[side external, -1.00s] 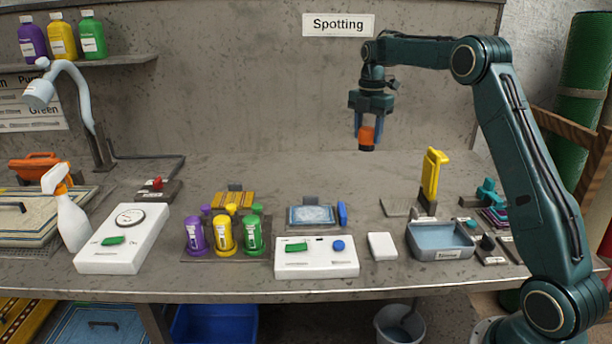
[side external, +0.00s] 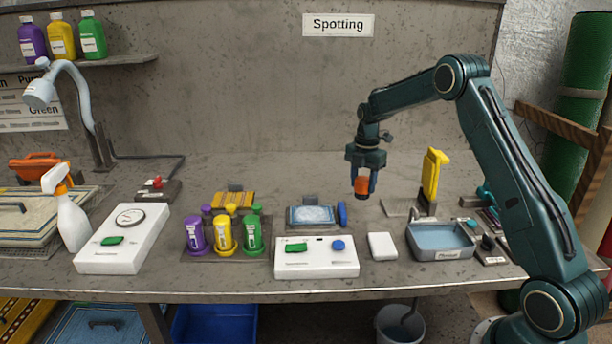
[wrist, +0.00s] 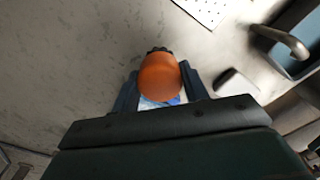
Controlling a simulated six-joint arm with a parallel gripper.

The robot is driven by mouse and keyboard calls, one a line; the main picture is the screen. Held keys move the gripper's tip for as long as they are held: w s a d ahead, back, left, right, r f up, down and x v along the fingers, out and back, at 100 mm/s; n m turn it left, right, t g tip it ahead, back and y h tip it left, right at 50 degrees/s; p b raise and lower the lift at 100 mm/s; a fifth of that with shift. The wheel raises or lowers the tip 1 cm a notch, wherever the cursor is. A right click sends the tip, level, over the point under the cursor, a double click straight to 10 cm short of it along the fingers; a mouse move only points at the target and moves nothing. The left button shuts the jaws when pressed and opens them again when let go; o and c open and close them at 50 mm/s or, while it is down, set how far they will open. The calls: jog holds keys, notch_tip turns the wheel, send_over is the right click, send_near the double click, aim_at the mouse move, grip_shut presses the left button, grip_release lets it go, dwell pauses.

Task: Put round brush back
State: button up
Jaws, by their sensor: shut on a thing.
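The round brush (side external: 362,185) has an orange body with a dark lower end. My gripper (side external: 363,182) is shut on it and holds it upright in the air, above the bench between the blue-white pad and the yellow tool. In the wrist view the orange brush top (wrist: 160,78) sits between the two fingers of my gripper (wrist: 160,90), with dark bristles showing past its far end. I cannot tell which spot on the bench is the brush's own place.
A rinse tray (side external: 440,240) with water, a yellow upright tool (side external: 433,176) and a white block (side external: 382,246) stand near, right and in front. A white control box (side external: 316,262) and a blue-white pad (side external: 311,215) are to the left. Bare bench lies behind.

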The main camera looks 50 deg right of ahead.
aim_at(362, 194)
jog(key=shift+f, duration=2.2)
jog(key=shift+f, duration=0.1)
jog(key=o, duration=0.9)
jog(key=shift+o, duration=0.2)
notch_tip(362, 194, up, 11)
jog(key=shift+r, duration=0.6)
